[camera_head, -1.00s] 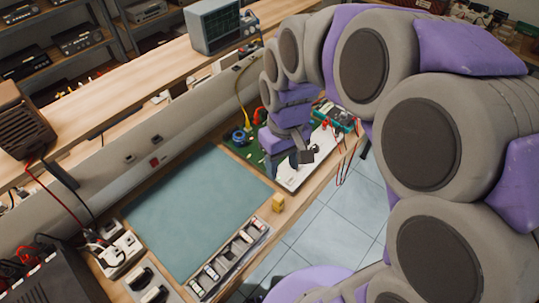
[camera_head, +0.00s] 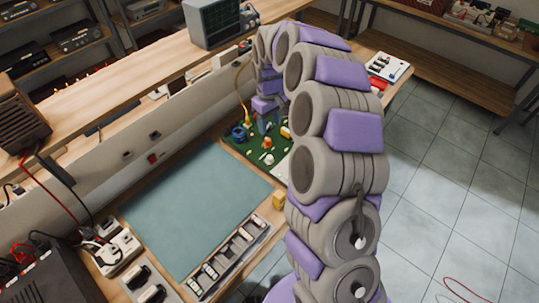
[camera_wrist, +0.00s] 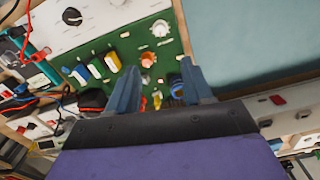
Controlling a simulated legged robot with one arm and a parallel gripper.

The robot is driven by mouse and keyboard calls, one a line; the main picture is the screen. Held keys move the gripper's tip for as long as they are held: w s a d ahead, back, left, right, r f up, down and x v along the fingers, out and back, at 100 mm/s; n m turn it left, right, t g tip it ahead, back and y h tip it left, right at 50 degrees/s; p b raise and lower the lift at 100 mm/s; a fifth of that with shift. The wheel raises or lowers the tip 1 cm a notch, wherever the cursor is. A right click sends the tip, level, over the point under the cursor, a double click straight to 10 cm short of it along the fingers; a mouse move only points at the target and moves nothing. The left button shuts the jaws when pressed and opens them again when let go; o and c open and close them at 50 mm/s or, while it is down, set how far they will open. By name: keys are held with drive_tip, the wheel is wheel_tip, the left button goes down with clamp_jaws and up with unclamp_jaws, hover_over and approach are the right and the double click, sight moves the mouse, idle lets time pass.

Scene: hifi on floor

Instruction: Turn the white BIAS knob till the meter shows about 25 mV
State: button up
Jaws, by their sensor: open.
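A white round knob (camera_wrist: 160,28) stands on the green circuit board (camera_wrist: 175,45) in the wrist view; its label cannot be read. A white knob also shows in the head view (camera_head: 268,158), on the green board (camera_head: 240,148). My gripper (camera_wrist: 160,82) is open over the board, its two blue-grey fingers apart with nothing held between them. The white knob lies beyond the fingertips, apart from them. An orange part with a pale centre (camera_wrist: 148,60) sits nearer, between knob and fingers. In the head view my gripper (camera_head: 266,124) is partly hidden by my arm. I cannot make out a meter reading.
Blue, white and yellow blocks (camera_wrist: 96,68) stand on the board beside the left finger. A white panel with a black knob (camera_wrist: 72,17) adjoins the board. Red and black leads lie left.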

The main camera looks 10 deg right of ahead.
sight(270, 157)
wheel_tip(270, 157, down, 17)
drive_tip(key=b, duration=0.3)
drive_tip(key=shift+c, duration=0.4)
clamp_jaws()
drive_tip(key=shift+r, duration=0.15)
